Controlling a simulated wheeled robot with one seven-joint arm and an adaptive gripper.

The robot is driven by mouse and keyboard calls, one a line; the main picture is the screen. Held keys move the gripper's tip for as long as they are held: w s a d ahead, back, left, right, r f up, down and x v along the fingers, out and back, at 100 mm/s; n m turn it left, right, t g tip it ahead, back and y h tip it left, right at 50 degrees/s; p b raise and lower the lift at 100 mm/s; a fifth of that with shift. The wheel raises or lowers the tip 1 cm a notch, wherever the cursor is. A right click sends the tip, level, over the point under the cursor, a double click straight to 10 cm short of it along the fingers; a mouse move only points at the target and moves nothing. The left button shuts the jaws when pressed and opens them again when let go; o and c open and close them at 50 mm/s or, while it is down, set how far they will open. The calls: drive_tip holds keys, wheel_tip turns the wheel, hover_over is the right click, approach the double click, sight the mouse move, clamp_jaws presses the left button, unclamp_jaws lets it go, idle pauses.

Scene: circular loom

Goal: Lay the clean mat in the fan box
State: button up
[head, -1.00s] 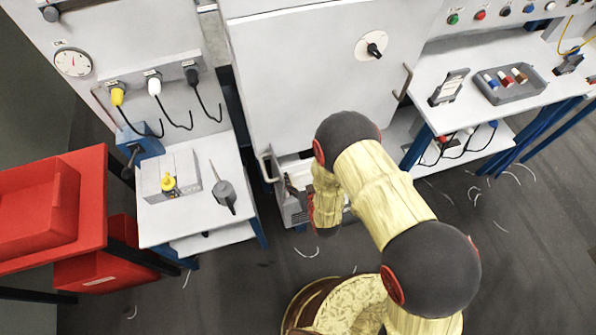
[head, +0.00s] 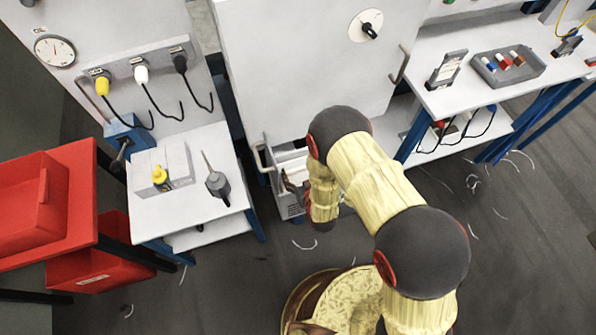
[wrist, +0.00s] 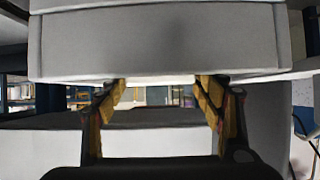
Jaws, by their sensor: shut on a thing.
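The fan box (head: 291,211) is a pale, vented box low at the front of the tall grey cabinet, with its inside partly showing. My gripper (head: 290,186) is at this box, mostly hidden behind my forearm. In the wrist view my gripper (wrist: 160,88) has its two yellow-padded fingers apart, with their tips meeting the lower edge of a broad pale slab (wrist: 160,45).
A white side table (head: 190,207) with a pale carton (head: 176,165) and a grey tool (head: 217,186) stands left of the cabinet (head: 300,70). Red bins (head: 95,265) are further left. A workbench (head: 450,92) stands right. The floor in front is open, with pale scraps.

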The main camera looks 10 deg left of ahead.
drive_tip(key=shift+f+b, duration=0.45)
drive_tip(key=shift+f, duration=0.05)
drive_tip(key=o, duration=2.2)
drive_tip(key=shift+c, duration=0.2)
drive_tip(key=shift+s+r, duration=0.1)
drive_tip(key=v, duration=1.1)
drive_tip(key=shift+s+d+r, duration=0.2)
drive_tip(key=shift+s+d, duration=0.05)
drive_tip(key=shift+s, duration=0.05)
